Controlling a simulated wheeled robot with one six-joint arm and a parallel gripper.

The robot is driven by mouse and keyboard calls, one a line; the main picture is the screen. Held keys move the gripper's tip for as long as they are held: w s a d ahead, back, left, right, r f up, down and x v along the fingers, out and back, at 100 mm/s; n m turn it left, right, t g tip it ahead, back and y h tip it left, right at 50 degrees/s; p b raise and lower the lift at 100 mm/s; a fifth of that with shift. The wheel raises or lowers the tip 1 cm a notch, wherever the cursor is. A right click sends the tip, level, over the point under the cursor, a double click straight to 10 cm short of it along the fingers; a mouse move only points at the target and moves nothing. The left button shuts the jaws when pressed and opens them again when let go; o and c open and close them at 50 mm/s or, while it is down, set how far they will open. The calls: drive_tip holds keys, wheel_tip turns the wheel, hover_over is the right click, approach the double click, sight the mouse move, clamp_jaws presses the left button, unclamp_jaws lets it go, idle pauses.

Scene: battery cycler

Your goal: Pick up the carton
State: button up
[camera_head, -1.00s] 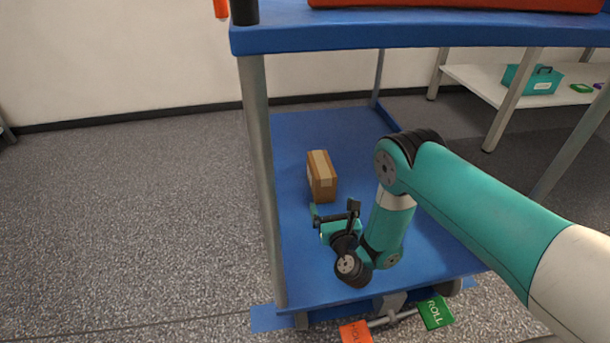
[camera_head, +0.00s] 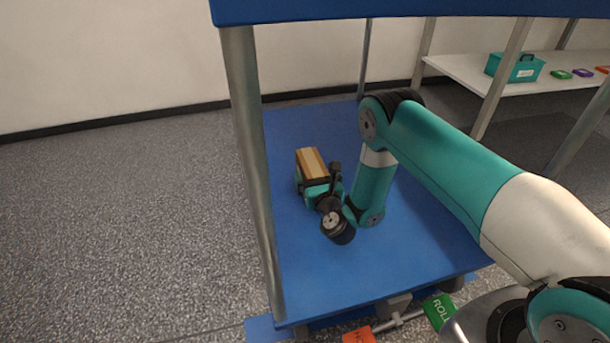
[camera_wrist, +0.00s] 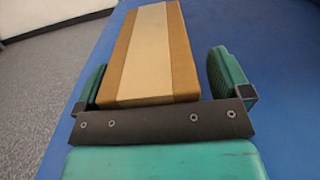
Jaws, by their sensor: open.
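The carton (camera_head: 310,160) is a brown box with a pale tape strip along its top. It stands on the blue lower shelf (camera_head: 420,245) of a cart. My gripper (camera_head: 317,182) is open at the carton's near end. In the wrist view the carton (camera_wrist: 150,55) lies between the two teal fingers of my gripper (camera_wrist: 160,80), with its near end close to the dark palm bar. A gap shows between the carton and the right finger; the left finger is nearer to its side. The carton's lower near part is hidden by the gripper in the head view.
The cart's upper shelf (camera_head: 400,10) hangs above, and a grey post (camera_head: 248,150) rises left of the carton. A white side table (camera_head: 475,72) at the back right bears a teal toolbox (camera_head: 514,68). The shelf right of my arm is clear.

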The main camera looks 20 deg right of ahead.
drive_tip(key=shift+a, duration=0.2)
drive_tip(key=c, duration=1.3)
